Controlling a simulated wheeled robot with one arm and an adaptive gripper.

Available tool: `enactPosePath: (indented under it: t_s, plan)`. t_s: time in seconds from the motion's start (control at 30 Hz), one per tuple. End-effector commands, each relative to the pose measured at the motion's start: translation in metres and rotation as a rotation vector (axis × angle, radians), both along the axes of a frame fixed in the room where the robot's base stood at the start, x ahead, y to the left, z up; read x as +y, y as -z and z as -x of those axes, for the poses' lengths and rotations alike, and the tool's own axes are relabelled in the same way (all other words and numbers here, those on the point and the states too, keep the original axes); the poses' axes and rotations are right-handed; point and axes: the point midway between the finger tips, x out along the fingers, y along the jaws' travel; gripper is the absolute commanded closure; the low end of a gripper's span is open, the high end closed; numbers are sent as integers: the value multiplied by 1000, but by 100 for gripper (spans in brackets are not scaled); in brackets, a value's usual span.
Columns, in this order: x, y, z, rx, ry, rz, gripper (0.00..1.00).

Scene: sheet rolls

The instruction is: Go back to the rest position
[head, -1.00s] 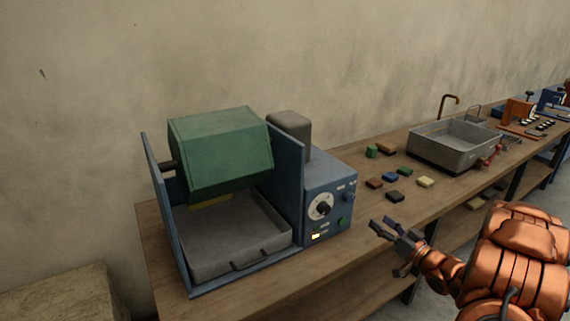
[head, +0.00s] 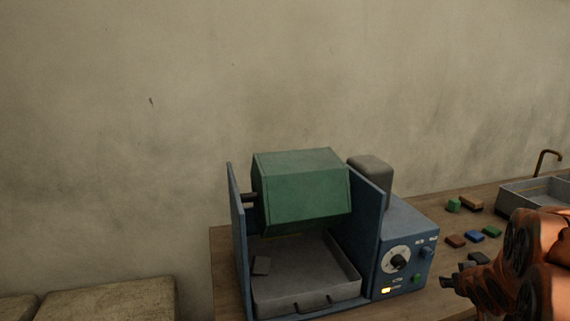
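My gripper (head: 452,282) is at the lower right, its dark fingers pointing left, just right of the machine's control box. It is small and partly covered by my orange arm, so I cannot tell whether its fingers are open or shut. No object shows in it. The blue machine (head: 372,230) stands on the wooden bench, with a green many-sided drum (head: 300,190) above a grey tray (head: 308,290). The control box has a dial (head: 398,260) and a lit yellow light.
Several small coloured blocks, among them a blue one (head: 474,237) and a green one (head: 453,206), lie on the bench (head: 428,208) right of the machine. A grey sink (head: 530,194) with a brass tap is at the right edge. Stone-like blocks (head: 105,300) stand at the lower left.

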Motion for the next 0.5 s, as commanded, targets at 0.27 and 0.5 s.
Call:
enactPosePath:
  t_s: [0.27, 0.5]
  plan:
    - [58, -15, 66, 234, 109, -7, 38]
    - [126, -18, 144, 457, 145, -81, 38]
